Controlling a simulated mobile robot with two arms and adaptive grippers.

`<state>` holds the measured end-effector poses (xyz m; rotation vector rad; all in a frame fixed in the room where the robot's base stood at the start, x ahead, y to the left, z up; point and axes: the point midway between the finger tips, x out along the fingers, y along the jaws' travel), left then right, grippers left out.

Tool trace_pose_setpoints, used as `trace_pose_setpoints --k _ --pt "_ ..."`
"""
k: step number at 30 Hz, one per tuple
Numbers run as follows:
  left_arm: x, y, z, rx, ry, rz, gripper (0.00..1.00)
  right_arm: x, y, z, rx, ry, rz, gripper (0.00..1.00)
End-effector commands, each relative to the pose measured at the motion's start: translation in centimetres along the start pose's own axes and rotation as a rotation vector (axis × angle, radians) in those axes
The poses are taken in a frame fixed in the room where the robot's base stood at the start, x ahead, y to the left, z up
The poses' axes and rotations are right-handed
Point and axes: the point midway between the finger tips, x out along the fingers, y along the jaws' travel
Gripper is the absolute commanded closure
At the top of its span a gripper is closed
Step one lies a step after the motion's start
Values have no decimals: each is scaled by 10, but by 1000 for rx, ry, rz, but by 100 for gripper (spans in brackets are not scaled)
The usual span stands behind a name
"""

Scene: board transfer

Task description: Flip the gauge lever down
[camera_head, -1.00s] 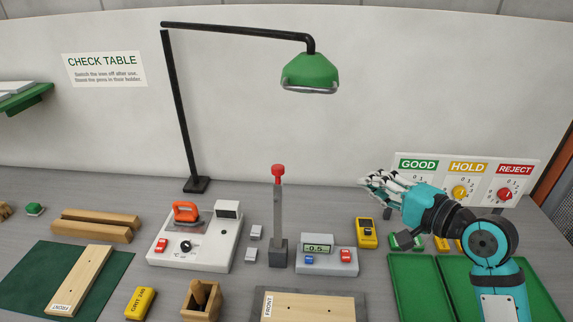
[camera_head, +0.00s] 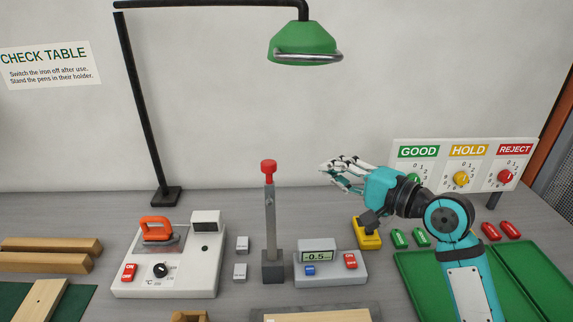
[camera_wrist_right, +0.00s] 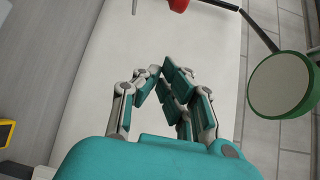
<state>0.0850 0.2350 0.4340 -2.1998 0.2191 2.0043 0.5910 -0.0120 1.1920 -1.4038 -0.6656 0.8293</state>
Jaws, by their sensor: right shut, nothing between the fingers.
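The gauge lever (camera_head: 270,215) stands upright on a dark base on the table, with a red knob (camera_head: 268,167) on top. A grey box with a small display (camera_head: 318,255) sits at its right; the display appears to read 0.5. My right gripper (camera_head: 328,170) is shut and empty, in the air right of the red knob and apart from it. In the right wrist view its fingers (camera_wrist_right: 160,72) come together with nothing between them, and the knob (camera_wrist_right: 178,4) shows at the top edge. My left gripper is not in view.
A green lamp (camera_head: 303,42) hangs above the lever. An iron station (camera_head: 165,280) with an orange iron stands left. A yellow device (camera_head: 366,238) and green trays (camera_head: 420,285) lie right, below the GOOD, HOLD and REJECT dial panel (camera_head: 462,150).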

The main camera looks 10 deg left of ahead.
Motion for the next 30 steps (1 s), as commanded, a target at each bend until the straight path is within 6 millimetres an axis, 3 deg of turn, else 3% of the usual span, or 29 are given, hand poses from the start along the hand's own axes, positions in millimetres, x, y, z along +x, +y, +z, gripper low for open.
trace_pose_setpoints --k 8,22,30 --pt "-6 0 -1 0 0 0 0 18 -2 1 3 -2 0 100" --pt "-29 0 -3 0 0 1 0 103 -2 2 1 -2 2 100" --pt "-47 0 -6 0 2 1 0 89 -1 32 0 0 1 100"
